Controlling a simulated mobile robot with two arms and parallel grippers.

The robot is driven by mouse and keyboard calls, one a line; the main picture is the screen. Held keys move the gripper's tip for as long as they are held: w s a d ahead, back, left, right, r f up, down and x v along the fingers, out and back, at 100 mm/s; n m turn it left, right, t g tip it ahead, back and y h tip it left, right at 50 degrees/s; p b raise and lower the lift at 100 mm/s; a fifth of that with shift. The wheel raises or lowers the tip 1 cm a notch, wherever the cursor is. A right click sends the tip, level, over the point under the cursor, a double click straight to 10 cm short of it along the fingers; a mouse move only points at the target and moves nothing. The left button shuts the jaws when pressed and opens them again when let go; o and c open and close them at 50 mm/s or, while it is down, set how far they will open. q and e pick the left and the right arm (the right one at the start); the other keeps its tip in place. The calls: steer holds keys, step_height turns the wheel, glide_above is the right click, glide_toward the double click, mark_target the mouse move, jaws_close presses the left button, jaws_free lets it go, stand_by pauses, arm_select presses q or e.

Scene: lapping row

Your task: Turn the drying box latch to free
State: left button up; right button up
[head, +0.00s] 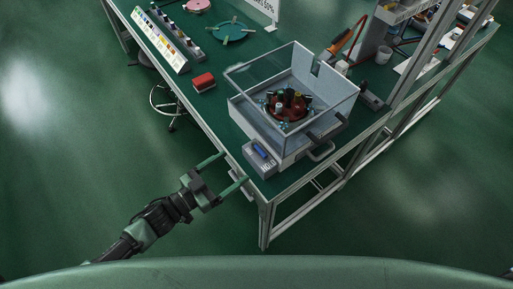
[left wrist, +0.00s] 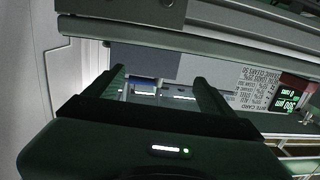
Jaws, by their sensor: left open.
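The drying box (head: 262,122) is a grey tray with clear walls at the near corner of the green bench. Against its near left corner is a grey block (head: 259,165) with a blue part (head: 260,150) and lettering that seems to read HOLD; it looks like the latch. My left gripper (head: 233,168) is open and empty, left of this block, by the bench edge and apart from the block. In the left wrist view its two fingers (left wrist: 158,75) are spread, with a small blue and white part (left wrist: 145,82) visible between them. My right gripper is out of view.
A rack of coloured items (head: 165,42) and a green disc (head: 232,31) stand farther back.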

mark_target(255, 156)
arm_select(q)
steer(key=shift+m+g+h, duration=0.4)
steer(key=shift+h, duration=0.3)
steer(key=w+d+r, duration=0.1)
steer(key=d, duration=0.1)
steer(key=w+d+r+p, duration=0.1)
steer(key=d, duration=0.2)
steer(key=w+d+r, duration=0.1)
steer(key=d, duration=0.1)
steer(key=shift+w+d, duration=0.3)
steer(key=shift+d, duration=0.05)
steer(key=c, duration=1.3)
